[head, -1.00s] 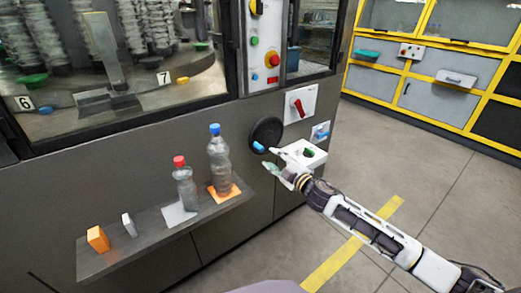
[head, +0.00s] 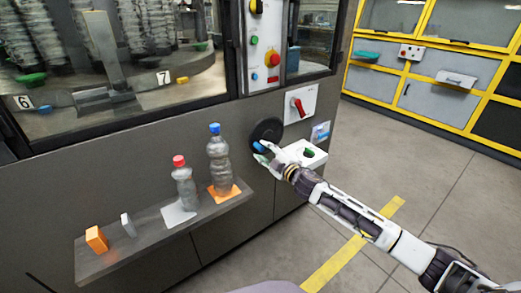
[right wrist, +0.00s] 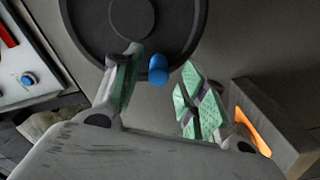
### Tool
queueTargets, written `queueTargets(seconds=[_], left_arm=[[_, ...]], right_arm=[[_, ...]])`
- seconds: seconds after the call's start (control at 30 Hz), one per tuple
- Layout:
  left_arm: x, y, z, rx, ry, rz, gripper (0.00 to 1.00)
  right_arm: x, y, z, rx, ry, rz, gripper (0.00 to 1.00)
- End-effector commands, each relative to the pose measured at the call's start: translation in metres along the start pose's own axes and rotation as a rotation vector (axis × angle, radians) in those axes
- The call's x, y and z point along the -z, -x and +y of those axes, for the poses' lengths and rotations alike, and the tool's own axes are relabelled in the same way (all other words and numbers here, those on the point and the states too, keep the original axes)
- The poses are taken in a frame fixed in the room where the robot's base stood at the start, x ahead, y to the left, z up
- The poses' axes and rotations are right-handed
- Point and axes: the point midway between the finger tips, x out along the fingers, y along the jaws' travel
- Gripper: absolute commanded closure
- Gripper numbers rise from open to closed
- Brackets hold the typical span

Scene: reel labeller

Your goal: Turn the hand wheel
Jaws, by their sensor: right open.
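The hand wheel (head: 266,131) is a dark round disc on the machine's grey front panel, with a blue handle knob (head: 259,146) at its lower left. My right gripper (head: 263,153) is open at the wheel's lower edge, close to the knob. In the right wrist view the wheel (right wrist: 95,22) fills the top and the blue knob (right wrist: 158,70) shows between the two spread fingers of the gripper (right wrist: 157,88). Whether a finger touches the knob I cannot tell. My left gripper is not in view.
A shelf (head: 150,243) left of the wheel holds a blue-capped bottle (head: 219,160), a red-capped bottle (head: 183,185) and small blocks. A red switch (head: 297,107) sits right of the wheel. A white box with a green button (head: 309,153) is beside my gripper.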

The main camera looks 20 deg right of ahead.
Motion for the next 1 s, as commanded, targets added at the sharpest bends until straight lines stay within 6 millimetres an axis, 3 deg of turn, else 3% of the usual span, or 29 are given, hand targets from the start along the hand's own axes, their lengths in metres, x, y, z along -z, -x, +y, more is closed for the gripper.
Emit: queueTargets(seconds=[0.5, 0.93, 1.0], left_arm=[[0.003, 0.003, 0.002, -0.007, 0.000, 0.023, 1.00], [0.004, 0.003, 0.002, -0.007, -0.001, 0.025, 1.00], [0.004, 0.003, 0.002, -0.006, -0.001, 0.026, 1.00]], right_arm=[[0.001, -0.028, 0.000, -0.001, 0.000, 0.001, 0.58], [0.000, -0.031, 0.000, 0.000, 0.000, 0.000, 0.58], [0.000, -0.031, 0.000, 0.000, 0.000, 0.000, 0.66]])
